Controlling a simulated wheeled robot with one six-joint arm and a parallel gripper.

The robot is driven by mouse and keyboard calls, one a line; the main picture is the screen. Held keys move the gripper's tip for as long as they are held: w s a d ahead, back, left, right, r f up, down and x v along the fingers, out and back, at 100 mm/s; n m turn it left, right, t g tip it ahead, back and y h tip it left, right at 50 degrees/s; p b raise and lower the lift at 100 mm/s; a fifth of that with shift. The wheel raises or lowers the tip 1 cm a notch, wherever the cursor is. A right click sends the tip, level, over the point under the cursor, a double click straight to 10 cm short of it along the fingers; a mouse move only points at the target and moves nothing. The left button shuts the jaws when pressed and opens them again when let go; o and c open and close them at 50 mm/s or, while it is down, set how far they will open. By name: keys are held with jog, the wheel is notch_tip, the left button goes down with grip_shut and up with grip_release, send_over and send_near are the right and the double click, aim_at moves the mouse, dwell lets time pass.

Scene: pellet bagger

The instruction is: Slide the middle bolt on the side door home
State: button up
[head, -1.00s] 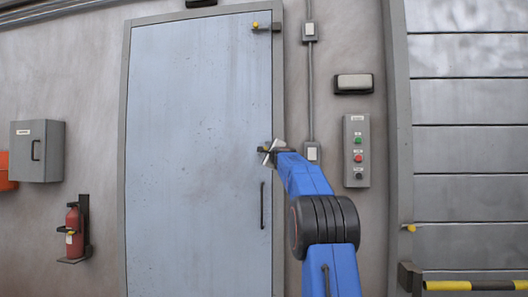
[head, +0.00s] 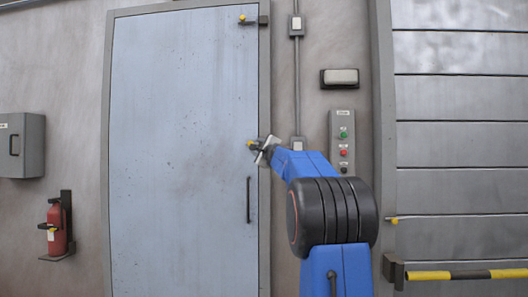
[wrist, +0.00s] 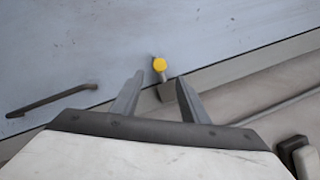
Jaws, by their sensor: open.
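The side door (head: 180,150) is a tall pale blue panel in a grey frame. The middle bolt (head: 251,143) has a yellow knob and sits at the door's right edge, about halfway up. In the wrist view its yellow knob (wrist: 159,64) stands just beyond the fingertips and between their lines, with a grey block behind it at the frame. My gripper (head: 262,150) is open and empty, close to the bolt; its two fingers (wrist: 158,88) show apart in the wrist view. In the head view the gripper partly hides the bolt's body.
An upper bolt (head: 246,19) sits near the door's top right corner. A dark door handle (head: 248,200) is below the middle bolt. A button panel (head: 342,142) and a conduit box (head: 297,26) are on the wall to the right. A fire extinguisher (head: 57,228) hangs at left.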

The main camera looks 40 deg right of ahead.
jog(key=v, duration=0.8)
dwell(0.4)
jog(key=s+a+f+n+y, duration=0.1)
jog(key=a+f+n+y, duration=0.15)
jog(key=a, duration=0.45)
jog(key=s+a+f+n+y, duration=0.1)
jog(key=a+f+n+y, duration=0.15)
jog(key=a, duration=0.45)
jog(key=s+a+f+n+g+y, duration=0.3)
jog(key=s+a+f+n, duration=0.4)
jog(key=a, duration=0.4)
jog(key=s+a+f+n+g+y, duration=0.25)
jog(key=s+a+f+n, duration=0.2)
jog(key=a+f, duration=0.55)
jog(key=s+a+f+n+g, duration=0.2)
jog(key=s+a+f, duration=0.2)
jog(key=s+f, duration=0.25)
jog(key=s+a+f+n+g, duration=0.3)
jog(key=s+a+f, duration=0.1)
jog(key=s+f, duration=0.25)
jog(key=s+d+f+n+g+h, duration=0.3)
jog(key=s+f+n+h, duration=0.1)
jog(key=s+f, duration=1.1)
jog(key=s+n, duration=0.1)
jog(key=s, duration=0.2)
jog(key=shift+s+d+f+g, duration=0.15)
jog(key=shift+s+f+g, duration=0.05)
jog(key=shift+f+g, duration=0.2)
